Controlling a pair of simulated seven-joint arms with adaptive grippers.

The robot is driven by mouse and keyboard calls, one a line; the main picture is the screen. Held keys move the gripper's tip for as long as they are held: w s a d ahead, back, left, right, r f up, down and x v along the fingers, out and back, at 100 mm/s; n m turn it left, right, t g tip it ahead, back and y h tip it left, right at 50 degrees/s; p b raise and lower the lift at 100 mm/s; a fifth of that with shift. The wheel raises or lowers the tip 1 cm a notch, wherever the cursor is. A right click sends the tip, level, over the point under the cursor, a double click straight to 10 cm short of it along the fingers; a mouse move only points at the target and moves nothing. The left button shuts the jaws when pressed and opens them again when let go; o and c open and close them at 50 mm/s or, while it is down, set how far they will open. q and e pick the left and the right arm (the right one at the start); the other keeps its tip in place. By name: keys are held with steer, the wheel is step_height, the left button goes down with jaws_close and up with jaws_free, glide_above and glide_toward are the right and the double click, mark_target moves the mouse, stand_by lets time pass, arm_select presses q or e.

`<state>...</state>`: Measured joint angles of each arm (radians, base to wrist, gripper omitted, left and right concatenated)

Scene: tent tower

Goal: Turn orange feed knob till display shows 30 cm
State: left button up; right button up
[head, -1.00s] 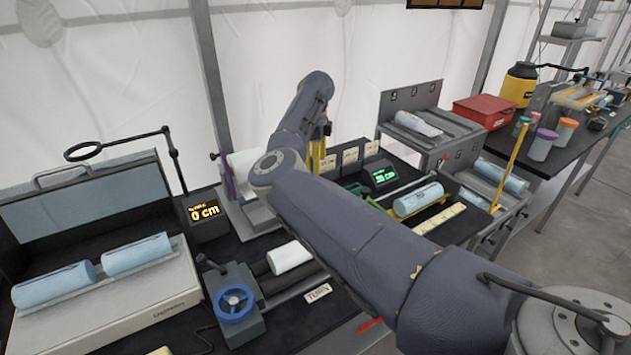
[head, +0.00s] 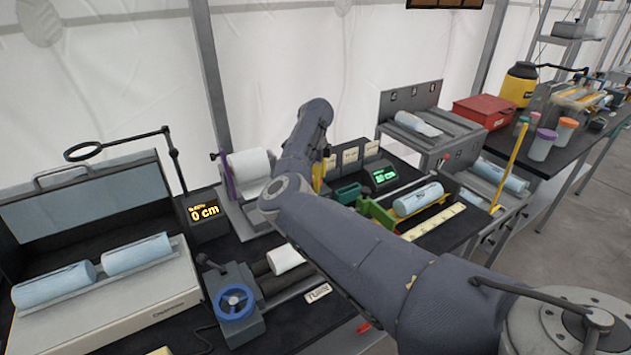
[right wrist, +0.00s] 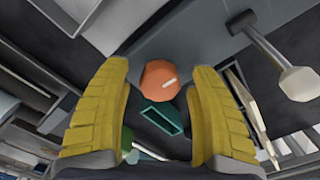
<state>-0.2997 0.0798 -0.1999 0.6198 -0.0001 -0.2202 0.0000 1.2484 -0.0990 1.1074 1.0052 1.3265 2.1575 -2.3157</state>
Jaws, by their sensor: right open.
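The orange knob (right wrist: 160,78), round with a pale mark, lies between my right gripper's fingertips in the right wrist view. My right gripper (right wrist: 159,67) is open, with its yellow fingers apart on both sides of the knob; I cannot tell whether they touch it. In the head view my right arm hides the knob and most of this gripper. A display (head: 204,212) with amber digits reads 0 cm. A second display (head: 383,176) has green digits too small to read surely. My left gripper is not in view.
A small teal tray (right wrist: 162,117) sits close by the knob in the right wrist view. A blue handwheel (head: 235,302) stands at the front of the bench. A blue roll (head: 418,198) lies by a yellow ruler strip (head: 436,220). A white roll (head: 248,168) stands behind my arm.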

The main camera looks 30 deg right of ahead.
jaws_close()
steer(key=shift+m, duration=0.3)
